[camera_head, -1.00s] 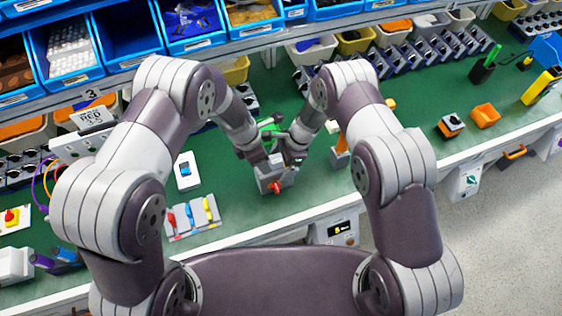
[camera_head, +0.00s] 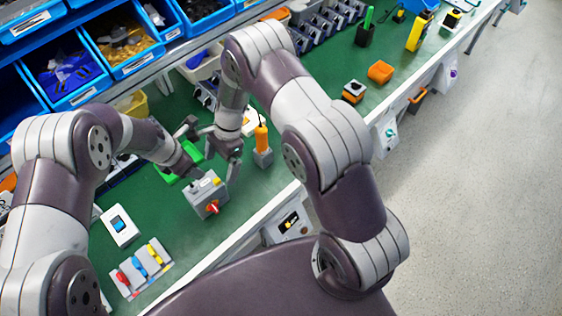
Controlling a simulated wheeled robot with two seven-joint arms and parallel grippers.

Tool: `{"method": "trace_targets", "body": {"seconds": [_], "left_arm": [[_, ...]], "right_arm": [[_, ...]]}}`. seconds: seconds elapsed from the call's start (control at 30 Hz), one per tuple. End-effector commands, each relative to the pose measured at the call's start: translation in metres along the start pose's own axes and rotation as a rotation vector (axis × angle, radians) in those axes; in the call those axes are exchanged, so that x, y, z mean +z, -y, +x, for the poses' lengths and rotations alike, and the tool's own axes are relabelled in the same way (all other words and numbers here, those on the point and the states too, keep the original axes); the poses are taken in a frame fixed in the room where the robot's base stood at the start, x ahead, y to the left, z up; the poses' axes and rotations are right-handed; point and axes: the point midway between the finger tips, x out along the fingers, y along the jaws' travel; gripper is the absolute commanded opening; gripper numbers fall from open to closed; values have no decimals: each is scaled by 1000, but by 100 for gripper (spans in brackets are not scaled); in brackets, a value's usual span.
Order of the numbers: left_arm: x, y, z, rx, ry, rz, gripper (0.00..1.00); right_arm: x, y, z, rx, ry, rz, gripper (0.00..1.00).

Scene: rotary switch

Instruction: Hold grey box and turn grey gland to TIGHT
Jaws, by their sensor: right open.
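The grey box (camera_head: 207,199) stands on the green bench top, with a red rotary knob (camera_head: 212,207) on its front and a small yellow part on top. My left gripper (camera_head: 193,181) is at the box's back left. Its fingertips are too small and hidden to show whether they are shut on the box. My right gripper (camera_head: 211,156) is open and empty above and behind the box, with its fingers spread apart. I cannot make out a separate grey gland or a TIGHT mark.
A grey block with an upright orange handle (camera_head: 262,146) stands close to the right of my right gripper. A green part (camera_head: 182,172) lies behind the box. A white switch plate (camera_head: 119,225) and coloured levers (camera_head: 140,270) are at front left. Blue bins (camera_head: 120,38) line the back.

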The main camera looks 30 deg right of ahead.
Motion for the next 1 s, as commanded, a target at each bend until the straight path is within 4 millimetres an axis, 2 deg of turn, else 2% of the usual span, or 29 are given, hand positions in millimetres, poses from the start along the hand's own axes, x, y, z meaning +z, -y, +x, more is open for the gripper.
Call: {"method": "trace_targets", "body": {"seconds": [0.03, 0.1, 0.27, 0.5, 0.7, 0.8, 1.0], "left_arm": [[-45, 24, 25, -65, -67, -82, 57], [-44, 24, 24, -63, -66, -79, 57], [-41, 22, 22, -60, -61, -73, 57], [-39, 21, 22, -58, -58, -69, 57], [-39, 21, 21, -57, -58, -68, 57], [-38, 20, 21, -57, -57, -67, 57], [-38, 20, 21, -57, -57, -67, 57]], "right_arm": [[-2, 3, -23, -22, -26, -178, 100], [-10, -14, -20, 18, -64, -360, 100], [-16, -53, -40, 91, -128, -637, 100], [-18, -101, -85, 153, -211, -975, 100], [-16, -142, -119, 193, -275, -1206, 100], [-14, -157, -135, 194, -312, -1267, 100], [-12, -178, -150, 199, -354, -1340, 100]]}}
